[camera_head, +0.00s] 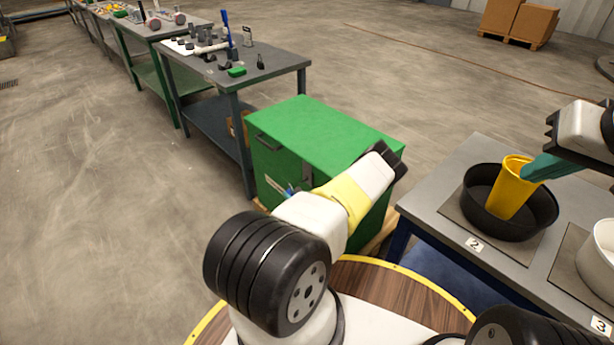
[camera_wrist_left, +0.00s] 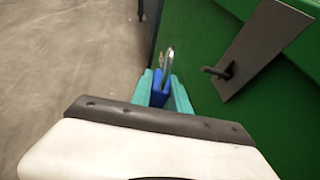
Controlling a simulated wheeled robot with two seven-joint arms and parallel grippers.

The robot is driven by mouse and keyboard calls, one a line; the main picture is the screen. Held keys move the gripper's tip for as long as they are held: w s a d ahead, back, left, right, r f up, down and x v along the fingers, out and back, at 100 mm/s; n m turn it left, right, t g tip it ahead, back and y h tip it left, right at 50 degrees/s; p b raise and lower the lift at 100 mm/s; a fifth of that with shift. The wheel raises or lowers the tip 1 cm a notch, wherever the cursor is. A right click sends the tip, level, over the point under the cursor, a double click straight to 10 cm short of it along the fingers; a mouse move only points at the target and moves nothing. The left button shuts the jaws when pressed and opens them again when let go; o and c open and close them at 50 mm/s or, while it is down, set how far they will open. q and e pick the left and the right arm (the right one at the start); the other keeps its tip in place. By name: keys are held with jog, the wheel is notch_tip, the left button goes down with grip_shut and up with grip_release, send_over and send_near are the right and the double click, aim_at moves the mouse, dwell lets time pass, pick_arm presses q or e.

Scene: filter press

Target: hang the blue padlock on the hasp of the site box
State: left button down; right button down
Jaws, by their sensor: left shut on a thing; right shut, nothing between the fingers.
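The green site box (camera_head: 325,128) stands at the centre of the head view, and its front fills the right of the left wrist view. Its hasp is a dark grey plate (camera_wrist_left: 262,45) with a dark staple (camera_wrist_left: 216,72) sticking out. My left gripper (camera_wrist_left: 166,88) has its teal fingers shut on the blue padlock (camera_wrist_left: 158,97). The padlock's metal shackle (camera_wrist_left: 168,60) points up. Padlock and staple are apart, with the padlock left of the staple in the wrist view. My right gripper (camera_head: 540,169) is shut and empty, over the right-hand table.
The right-hand table (camera_head: 440,193) holds a black bowl (camera_head: 483,216) with a yellow cup (camera_head: 513,188) in it, and a white pot (camera_head: 600,260). A workbench with tools (camera_head: 285,62) stands behind the box. The floor at left (camera_head: 90,200) is clear.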

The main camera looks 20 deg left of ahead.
pick_arm(q)
jog(key=shift+w+d+f, duration=0.2)
jog(key=shift+w+d, duration=0.25)
jog(key=shift+w, duration=0.65)
jog(key=shift+w+d+f, duration=0.2)
jog(key=shift+w+d, duration=0.3)
jog(key=shift+w, duration=0.55)
jog(key=shift+w+d+f, duration=0.2)
jog(key=shift+w+d, duration=0.25)
jog(key=shift+w, duration=0.65)
